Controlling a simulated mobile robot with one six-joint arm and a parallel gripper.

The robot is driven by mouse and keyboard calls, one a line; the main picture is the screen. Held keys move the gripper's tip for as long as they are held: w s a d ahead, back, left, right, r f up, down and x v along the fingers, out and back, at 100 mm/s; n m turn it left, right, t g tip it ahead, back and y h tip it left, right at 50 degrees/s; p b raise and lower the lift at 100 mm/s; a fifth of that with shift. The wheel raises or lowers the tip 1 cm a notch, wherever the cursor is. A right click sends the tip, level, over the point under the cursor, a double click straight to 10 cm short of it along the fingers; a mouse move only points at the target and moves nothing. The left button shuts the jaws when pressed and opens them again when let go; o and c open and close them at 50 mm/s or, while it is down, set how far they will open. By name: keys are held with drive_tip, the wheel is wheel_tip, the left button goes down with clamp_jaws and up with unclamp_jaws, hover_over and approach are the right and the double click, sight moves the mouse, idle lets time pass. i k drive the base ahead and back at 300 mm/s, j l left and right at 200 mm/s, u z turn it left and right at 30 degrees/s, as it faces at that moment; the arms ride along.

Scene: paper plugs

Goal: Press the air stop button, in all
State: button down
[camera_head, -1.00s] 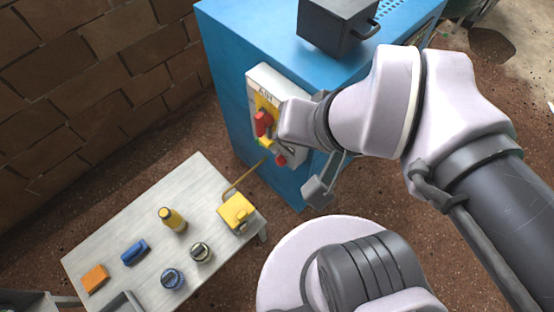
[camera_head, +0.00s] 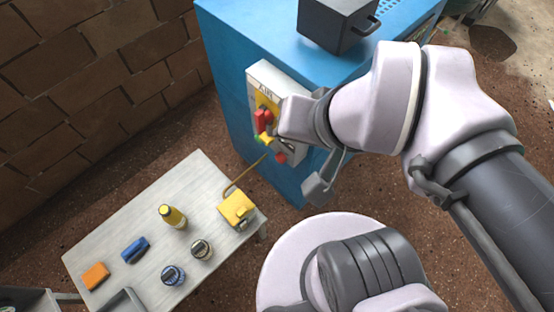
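A pale control panel (camera_head: 256,79) is fixed to the front of the blue machine (camera_head: 232,60). Dark lettering shows near its top, partly hidden. It carries a red switch (camera_head: 261,120) on a yellow backing and a red button (camera_head: 281,158) lower down. Which of these is the air stop button I cannot tell. My arm comes in from the right and covers part of the panel.
A dark box with a handle (camera_head: 335,25) sits on the machine. A pale table (camera_head: 120,217) below left holds a yellow block (camera_head: 237,209), a yellow bottle (camera_head: 172,217), two round jars (camera_head: 173,275), a blue item (camera_head: 135,250) and an orange block (camera_head: 95,276). A brick wall (camera_head: 90,80) stands left.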

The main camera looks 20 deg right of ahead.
sight(280, 158)
drive_tip(key=k+j+z, duration=0.25)
drive_tip(key=j, duration=0.25)
drive_tip(key=k+j+z, duration=0.3)
drive_tip(key=j, duration=0.2)
drive_tip(key=k+j+z, duration=0.25)
drive_tip(key=j, duration=0.2)
